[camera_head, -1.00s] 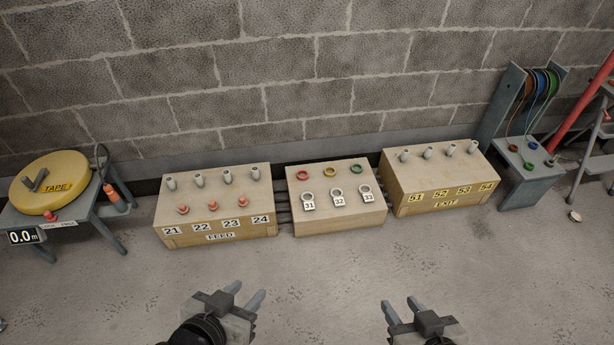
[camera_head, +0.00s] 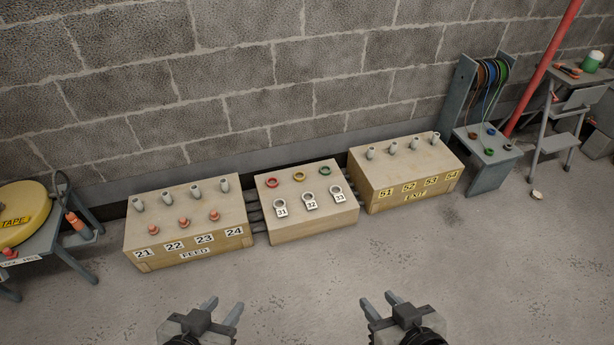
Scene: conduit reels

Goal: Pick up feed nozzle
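An orange piece with a black hose (camera_head: 75,221), which may be the feed nozzle, hangs at the right side of the tape stand at the far left. The wooden box marked FEED (camera_head: 188,238) bears several grey conduit stubs and 3 orange-red caps (camera_head: 184,223), above labels 21 to 24. My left gripper (camera_head: 222,307) is open and empty, low in the view, in front of the FEED box and apart from it. My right gripper (camera_head: 378,299) is open and empty, in front of the middle box and apart from everything.
A yellow tape reel (camera_head: 20,212) sits on the grey stand at the left edge. A middle box (camera_head: 312,224) carries rings and labels 31 to 33. The EXIT box (camera_head: 412,190), a spool rack (camera_head: 487,172) and a stepladder (camera_head: 560,115) stand rightward. The floor in front is clear.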

